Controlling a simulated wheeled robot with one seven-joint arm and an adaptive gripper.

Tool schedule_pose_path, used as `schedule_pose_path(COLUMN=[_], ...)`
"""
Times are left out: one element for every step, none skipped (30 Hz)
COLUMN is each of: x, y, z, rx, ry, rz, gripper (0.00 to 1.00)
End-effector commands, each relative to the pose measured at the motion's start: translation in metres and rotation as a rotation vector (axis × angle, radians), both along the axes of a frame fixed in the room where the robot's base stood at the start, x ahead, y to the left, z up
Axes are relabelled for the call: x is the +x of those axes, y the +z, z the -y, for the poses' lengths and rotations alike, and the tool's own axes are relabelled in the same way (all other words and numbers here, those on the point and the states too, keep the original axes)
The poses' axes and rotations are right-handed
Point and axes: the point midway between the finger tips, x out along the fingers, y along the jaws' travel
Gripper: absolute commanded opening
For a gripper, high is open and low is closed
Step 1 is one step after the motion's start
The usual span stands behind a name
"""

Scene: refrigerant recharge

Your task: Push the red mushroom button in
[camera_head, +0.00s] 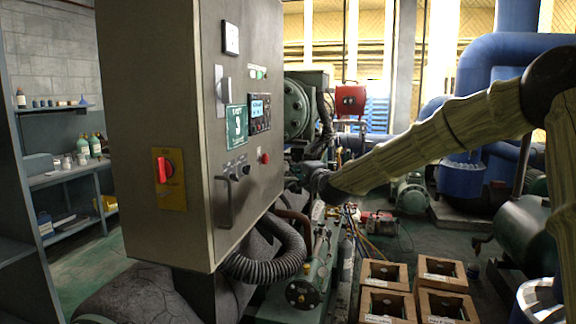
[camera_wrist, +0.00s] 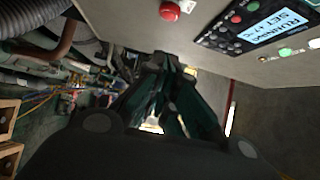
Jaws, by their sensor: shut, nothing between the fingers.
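The red mushroom button (camera_head: 265,158) sits on the right-hand face of the grey control cabinet (camera_head: 160,90), to the right of a row of small switches. It also shows in the wrist view (camera_wrist: 170,10) near the top edge, standing out from the panel. My gripper (camera_head: 293,184) is to the right of the button and a little lower, apart from it in the head view. In the wrist view my gripper (camera_wrist: 160,62) has its dark fingers drawn together at the tips, with nothing between them, below the button in the picture. The exact gap to the panel is hard to tell.
A lit display (camera_wrist: 272,30) with small buttons is on the same panel. A red rotary switch (camera_head: 164,169) on a yellow plate is on the cabinet's other face. A black corrugated hose (camera_head: 270,262) hangs below the cabinet. Wooden crates (camera_head: 386,275) stand on the floor.

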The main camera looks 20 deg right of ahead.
Motion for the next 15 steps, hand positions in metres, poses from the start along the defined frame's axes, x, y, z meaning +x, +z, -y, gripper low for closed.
schedule_pose_path(x=[0.005,0.008,0.013,0.017,0.021,0.027,0.031,0.035,0.041,0.045,0.049,0.055,0.059,0.063,0.069], y=[0.001,0.001,0.001,0.001,0.001,0.001,0.001,0.001,0.001,0.001,0.001,0.001,0.001,0.001,0.001], z=[0.000,-0.001,-0.001,-0.001,-0.001,-0.001,-0.001,-0.002,-0.002,-0.003,-0.003,-0.003,-0.003,-0.003,-0.004], rx=[-0.002,-0.003,-0.002,-0.002,-0.002,-0.002,-0.002,-0.002,-0.002,-0.002,-0.002,-0.002,-0.002,-0.002,-0.003], ry=[0.000,0.000,0.000,0.000,0.000,-0.001,-0.001,-0.001,-0.001,-0.001,0.000,-0.001,-0.001,0.000,0.000], rz=[0.000,0.001,0.000,0.000,0.000,0.000,0.000,0.000,-0.001,0.000,-0.001,0.000,0.000,0.000,0.000], gripper=[0.00,0.00,0.00,0.00,0.00,0.00,0.00,0.00,0.00,0.00,0.00,0.00,0.00,0.00,0.00])
